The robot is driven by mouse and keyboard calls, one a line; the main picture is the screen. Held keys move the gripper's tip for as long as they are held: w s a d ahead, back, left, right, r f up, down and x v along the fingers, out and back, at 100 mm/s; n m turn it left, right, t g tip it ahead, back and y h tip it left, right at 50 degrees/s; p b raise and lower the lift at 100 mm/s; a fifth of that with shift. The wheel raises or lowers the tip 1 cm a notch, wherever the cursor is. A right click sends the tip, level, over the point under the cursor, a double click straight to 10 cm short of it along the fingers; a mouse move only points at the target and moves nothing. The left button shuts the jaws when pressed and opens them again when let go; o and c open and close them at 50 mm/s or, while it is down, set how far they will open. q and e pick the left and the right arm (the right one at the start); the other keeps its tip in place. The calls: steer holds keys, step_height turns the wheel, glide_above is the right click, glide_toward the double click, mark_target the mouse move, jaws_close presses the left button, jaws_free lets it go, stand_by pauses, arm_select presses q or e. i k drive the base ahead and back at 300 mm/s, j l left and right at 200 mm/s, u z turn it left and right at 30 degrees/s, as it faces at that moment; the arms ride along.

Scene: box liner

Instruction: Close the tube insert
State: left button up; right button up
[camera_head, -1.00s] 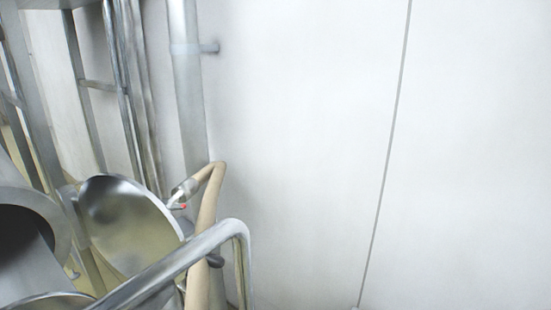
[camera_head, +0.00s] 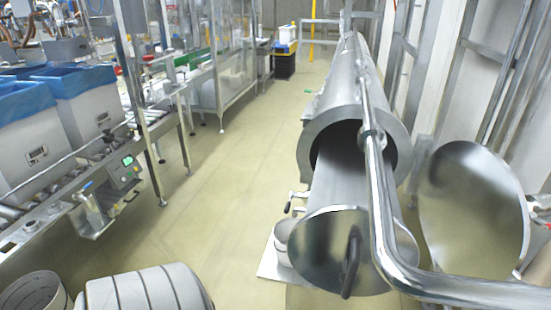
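A large metal tube (camera_head: 345,105) lies along the right half of the view with its open end towards me. The tube insert (camera_head: 352,180), a narrower shiny metal cylinder, sticks well out of that end. Its front end is a slanted round face with a dark curved handle (camera_head: 350,268). A round metal lid (camera_head: 474,215) stands swung open to the right of the tube. A thick bent metal pipe (camera_head: 378,200) crosses in front of the tube and hides part of it. Neither of my grippers shows.
A conveyor (camera_head: 60,190) carries grey boxes (camera_head: 95,100) with blue liners on the left. A small control box (camera_head: 122,172) with a green display sits on its side. The floor (camera_head: 225,210) between conveyor and tube is clear. Metal framing (camera_head: 480,75) stands behind the lid.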

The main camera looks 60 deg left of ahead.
mark_target(329, 247)
steer(key=u, duration=1.1)
